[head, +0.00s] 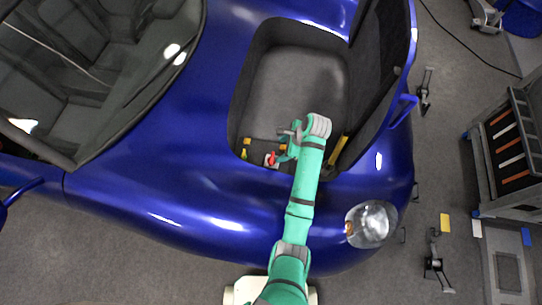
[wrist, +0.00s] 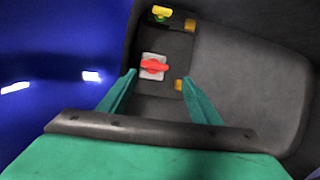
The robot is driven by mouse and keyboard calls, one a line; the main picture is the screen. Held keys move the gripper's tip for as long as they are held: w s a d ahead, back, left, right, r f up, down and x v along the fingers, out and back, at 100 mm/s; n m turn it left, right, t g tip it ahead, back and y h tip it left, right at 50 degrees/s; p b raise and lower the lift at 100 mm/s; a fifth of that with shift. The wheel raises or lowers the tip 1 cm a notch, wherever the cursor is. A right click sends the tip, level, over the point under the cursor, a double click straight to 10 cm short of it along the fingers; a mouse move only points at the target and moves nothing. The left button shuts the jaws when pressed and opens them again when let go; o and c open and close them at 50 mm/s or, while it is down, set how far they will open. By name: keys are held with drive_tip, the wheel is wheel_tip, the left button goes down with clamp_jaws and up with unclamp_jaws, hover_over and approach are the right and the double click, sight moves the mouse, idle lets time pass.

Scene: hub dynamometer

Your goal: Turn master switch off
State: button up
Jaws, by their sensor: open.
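The master switch is a red rotary handle (wrist: 154,66) on a pale square plate (wrist: 150,74) on the dark floor of the blue car's open compartment. In the head view the red handle (head: 272,159) is just left of my gripper (head: 284,150). In the wrist view the handle lies crosswise, roughly left to right. My gripper (wrist: 158,85) is open and empty, its two green fingers on either side of the switch in the picture. I cannot tell how far the fingertips are from the handle.
A yellow handle (wrist: 161,13) sits beyond the red one, with small yellow blocks nearby. The blue body (head: 150,160) and compartment rim border the arm. A yellow bar (head: 338,152) is right of the arm. The compartment's grey floor (head: 300,80) is clear.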

sight(272, 158)
drive_tip(key=shift+m+g, duration=0.3)
drive_tip(key=shift+g, duration=0.3)
drive_tip(key=x, duration=0.9)
drive_tip(key=shift+f, duration=0.2)
drive_tip(key=c, duration=0.8)
